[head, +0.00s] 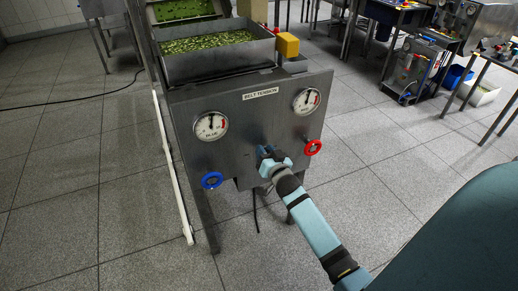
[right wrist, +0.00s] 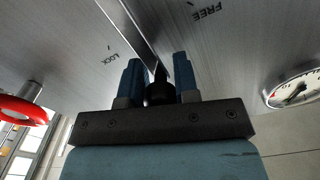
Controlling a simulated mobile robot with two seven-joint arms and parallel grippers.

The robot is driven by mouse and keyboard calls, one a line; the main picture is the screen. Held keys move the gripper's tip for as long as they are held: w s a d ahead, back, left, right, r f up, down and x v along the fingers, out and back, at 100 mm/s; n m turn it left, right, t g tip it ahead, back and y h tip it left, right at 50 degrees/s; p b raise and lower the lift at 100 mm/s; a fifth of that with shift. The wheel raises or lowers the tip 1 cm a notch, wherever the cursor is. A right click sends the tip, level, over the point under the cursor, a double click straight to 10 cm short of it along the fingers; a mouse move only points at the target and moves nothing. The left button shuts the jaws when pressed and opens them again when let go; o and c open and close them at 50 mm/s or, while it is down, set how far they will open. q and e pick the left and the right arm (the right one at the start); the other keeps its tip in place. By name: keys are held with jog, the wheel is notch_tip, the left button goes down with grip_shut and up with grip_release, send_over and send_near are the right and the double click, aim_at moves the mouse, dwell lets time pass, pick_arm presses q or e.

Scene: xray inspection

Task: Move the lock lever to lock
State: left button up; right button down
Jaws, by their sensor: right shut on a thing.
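The panel marked BELT TENSION (head: 245,125) is a grey metal front. My right gripper (head: 265,153) is at its lower middle, between the blue and red handwheels. In the right wrist view my right gripper (right wrist: 158,75) has its two blue fingers on either side of a dark knob (right wrist: 160,90), shut on it. The knob seems to belong to the lock lever, a metal bar (right wrist: 134,28) running up the picture from there. The bar lies between the LOCK mark (right wrist: 112,56) and the FREE mark (right wrist: 205,11). In the head view the gripper hides the lever. My left gripper is out of view.
A blue handwheel (head: 212,180) and a red handwheel (head: 312,147) flank the gripper, each below a round gauge. A metal tray of green pieces (head: 165,68) stands above the panel. A white pipe (head: 171,165) runs at left. The floor in front is clear.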

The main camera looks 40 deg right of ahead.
aim_at(275, 146)
jog(key=shift+s+d+r+m+p, duration=0.15)
jog(key=shift+d+m+p, duration=0.6)
jog(key=shift+m, duration=0.25)
jog(key=shift+s+d+f+m+p, duration=0.15)
jog(key=shift+d+f+m+p, duration=0.3)
jog(key=shift+m, duration=0.4)
jog(key=shift+s+d+f+m+p, duration=0.15)
jog(key=shift+d+m+p, duration=0.25)
jog(key=shift+d+m, duration=0.4)
jog(key=shift+s+d+f+m+p, duration=0.1)
jog(key=shift+d+f+m+p, duration=0.35)
jog(key=shift+m, duration=0.5)
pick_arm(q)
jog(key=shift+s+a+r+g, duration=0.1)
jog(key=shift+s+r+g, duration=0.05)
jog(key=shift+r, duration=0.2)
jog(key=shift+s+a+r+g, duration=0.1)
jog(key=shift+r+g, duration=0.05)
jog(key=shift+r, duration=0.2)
pick_arm(e)
jog(key=shift+f, duration=0.1)
jog(key=c, duration=0.9)
grip_release()
jog(key=shift+d+m, duration=0.1)
jog(key=shift+m, duration=0.2)
jog(key=shift+o, duration=0.2)
jog(key=shift+s, duration=0.15)
